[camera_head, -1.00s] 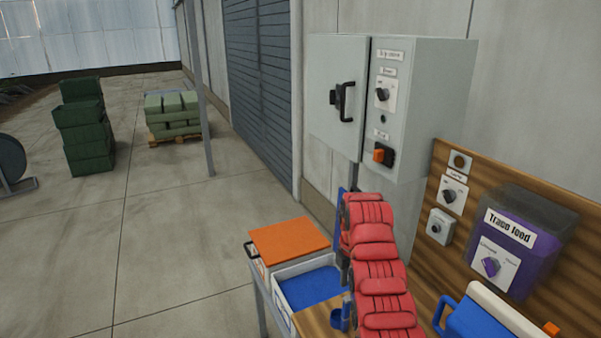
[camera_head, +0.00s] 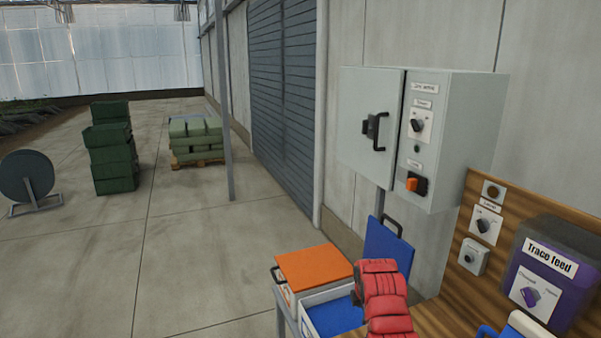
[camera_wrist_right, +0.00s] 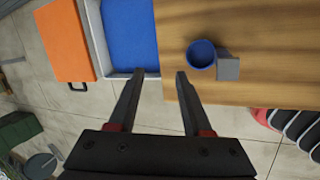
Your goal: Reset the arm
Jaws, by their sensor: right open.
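My right arm (camera_head: 384,298), with red padded covers, comes in from the bottom of the head view, over the wooden bench. Its gripper is mostly hidden there behind the arm. In the right wrist view my right gripper (camera_wrist_right: 160,74) is open, its two dark fingers apart with nothing between them. The fingertips show over the edge between the blue-floored white tray (camera_wrist_right: 128,35) and the wooden bench top (camera_wrist_right: 240,88). My left gripper is in neither view.
An orange-lidded box (camera_head: 313,266) stands left of the tray, with an upright blue panel (camera_head: 389,243) behind. A grey control cabinet (camera_head: 460,140) and purple Trace feed box (camera_head: 543,285) are at the right.

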